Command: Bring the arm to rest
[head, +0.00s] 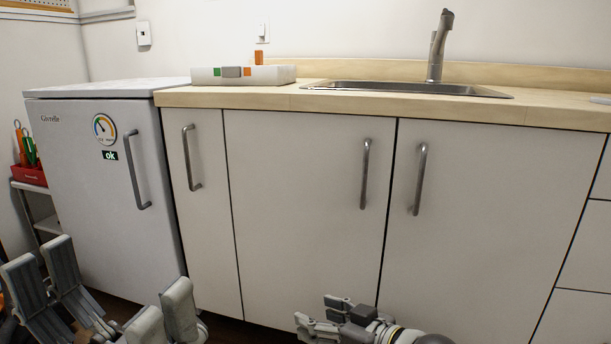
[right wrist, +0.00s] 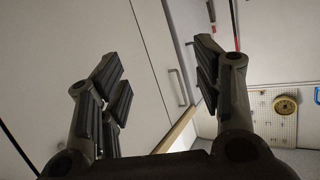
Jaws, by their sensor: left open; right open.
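My left gripper (head: 112,290) is at the lower left of the head view, in front of the white fridge. Its finger pads stand wide apart, with nothing between them. My right gripper (head: 322,314) is at the bottom middle of the head view, low in front of the white cabinet doors, pointing left. In the right wrist view, its two fingers (right wrist: 163,75) are spread apart and the space between them is empty. Most of both arms is outside the head view.
A white fridge (head: 98,225) with a gauge stands left of the white cabinets (head: 292,210). The wooden counter (head: 380,107) holds a sink (head: 400,88) with a faucet and a white box (head: 210,75). Bar handles stick out from the doors. A pegboard (right wrist: 272,118) shows in the right wrist view.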

